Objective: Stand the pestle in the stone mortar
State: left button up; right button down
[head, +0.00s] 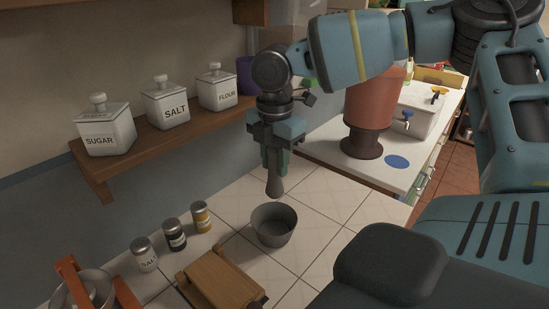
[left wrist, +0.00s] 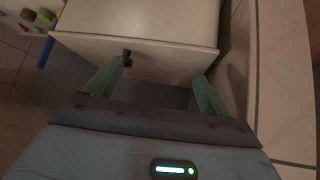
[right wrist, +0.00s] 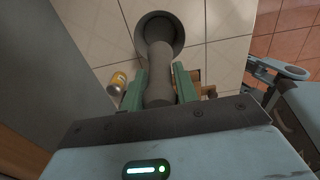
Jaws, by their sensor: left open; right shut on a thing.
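The grey stone mortar (head: 275,226) stands open on the tiled counter in the head view, and its round bowl (right wrist: 177,24) shows at the top of the right wrist view. My right gripper (head: 275,168) is shut on the dark grey pestle (head: 275,187), which hangs upright with its rounded end above the mortar's far rim, apart from it. In the right wrist view the pestle (right wrist: 158,75) lies between both fingers and covers part of the mortar. My left gripper (left wrist: 158,78) is open and empty in the left wrist view, near a pale drawer front; it is not visible in the head view.
Several spice jars (head: 174,235) stand left of the mortar, with a wooden board (head: 220,280) in front. A shelf (head: 165,130) with sugar, salt and flour canisters runs along the wall. Bare tiles (head: 340,215) lie right of the mortar.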

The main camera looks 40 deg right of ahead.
aim_at(274, 173)
jog(key=shift+w+f+b, duration=0.1)
jog(key=shift+f+b, duration=0.5)
jog(key=shift+f, duration=2.3)
pick_arm(q)
jog(key=shift+g, duration=0.3)
jog(key=shift+s+d+f+b, duration=0.1)
jog(key=shift+s+f+b, duration=0.25)
jog(key=shift+f, duration=0.35)
jog(key=shift+s+d+f+b, duration=0.1)
jog(key=shift+s+f+b, duration=0.25)
jog(key=shift+f, duration=0.4)
jog(key=shift+s+f+b, duration=0.2)
jog(key=shift+f+b, duration=0.25)
jog(key=shift+f, duration=0.25)
pick_arm(e)
jog(key=shift+f, duration=2.75)
jog(key=c, duration=1)
grip_release()
pick_arm(q)
jog(key=shift+s, duration=0.25)
jog(key=shift+s, duration=0.1)
pick_arm(e)
notch_tip(274, 173, up, 6)
jog(key=shift+r, duration=0.1)
pick_arm(q)
jog(key=shift+w+r, duration=0.1)
jog(key=shift+w, duration=0.35)
pick_arm(e)
jog(key=shift+r, duration=0.85)
